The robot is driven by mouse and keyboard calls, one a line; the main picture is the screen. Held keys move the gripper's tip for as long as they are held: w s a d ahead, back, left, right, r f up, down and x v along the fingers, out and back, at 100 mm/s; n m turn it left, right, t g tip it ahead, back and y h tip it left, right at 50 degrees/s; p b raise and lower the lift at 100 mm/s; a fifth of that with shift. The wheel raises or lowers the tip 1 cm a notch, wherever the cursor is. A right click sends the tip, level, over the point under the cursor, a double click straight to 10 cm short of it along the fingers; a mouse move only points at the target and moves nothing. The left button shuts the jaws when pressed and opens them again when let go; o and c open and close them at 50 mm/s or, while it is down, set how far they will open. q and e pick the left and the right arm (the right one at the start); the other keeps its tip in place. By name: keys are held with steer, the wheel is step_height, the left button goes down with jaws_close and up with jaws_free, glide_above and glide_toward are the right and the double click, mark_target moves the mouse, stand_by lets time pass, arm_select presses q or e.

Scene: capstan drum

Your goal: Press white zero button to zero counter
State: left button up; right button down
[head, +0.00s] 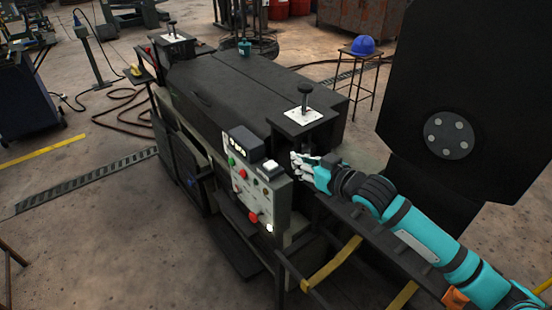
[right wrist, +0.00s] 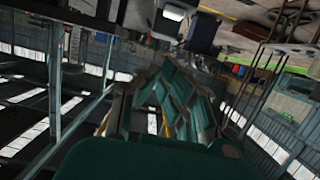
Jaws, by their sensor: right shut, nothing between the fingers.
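The control panel (head: 250,190) stands on the near end of the dark machine, with a small black counter display (head: 238,143) on its upper left. A white square button (head: 270,164) sits on a dark block at the panel's upper right; I take it for the zero button. My right gripper (head: 296,163) is shut and empty, a little to the right of this button and apart from it. In the right wrist view the shut fingers (right wrist: 172,95) point up the picture, and a pale white piece (right wrist: 174,14) shows beyond them. My left gripper is not in view.
The panel also carries a red knob (head: 254,218), small coloured buttons and a lit white lamp (head: 269,228). A black-knobbed lever (head: 305,95) on a white plate rises just behind my gripper. A stool with a blue helmet (head: 363,46) stands at the back right.

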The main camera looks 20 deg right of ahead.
steer(key=shift+r, duration=0.4)
steer(key=shift+w, duration=0.2)
steer(key=p, duration=0.1)
glide_above(271, 166)
steer(key=s+d, duration=0.2)
steer(key=shift+w+a+f, duration=0.1)
steer(key=shift+a+f, duration=0.05)
steer(key=shift+f, duration=0.4)
steer(key=shift+w+a+f, duration=0.1)
steer(key=shift+f, duration=0.4)
steer(key=shift+w+a+f, duration=0.1)
steer(key=shift+w+f, duration=0.1)
steer(key=shift+f, duration=0.45)
steer(key=shift+w+a+f, duration=0.1)
steer(key=shift+w+f, duration=0.1)
steer(key=shift+f, duration=0.4)
steer(key=shift+s+f+p, duration=0.1)
steer(key=shift+f+p, duration=0.25)
steer(key=shift+f, duration=0.6)
